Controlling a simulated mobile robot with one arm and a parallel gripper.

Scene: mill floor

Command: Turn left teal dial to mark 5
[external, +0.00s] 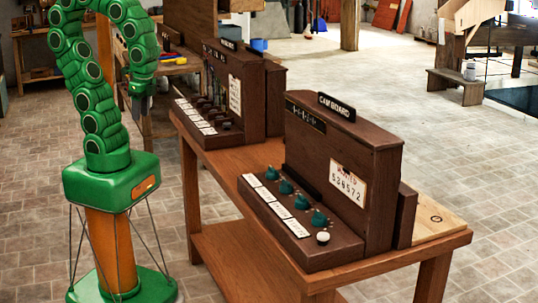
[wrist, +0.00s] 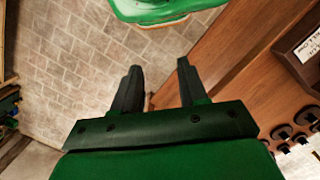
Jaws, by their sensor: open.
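The row of teal dials sits on the sloped front of the CAM BOARD (external: 345,150), a dark brown wooden console on the bench. The left teal dial (external: 271,174) is at the far end of the row, beside a white label strip; its pointer setting is too small to read. More teal dials (external: 302,202) follow toward the near end. My gripper (external: 143,98) hangs at the upper left, well away from the CAM BOARD. In the wrist view its two dark fingers (wrist: 159,64) are apart with nothing between them. No teal dial shows in the wrist view.
A second brown console (external: 235,90) with dark knobs stands farther back on the same bench (external: 225,155). Its dark knobs (wrist: 282,132) show at the wrist view's right edge. A white knob (external: 323,237) ends the teal row. Tiled floor is open around the bench.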

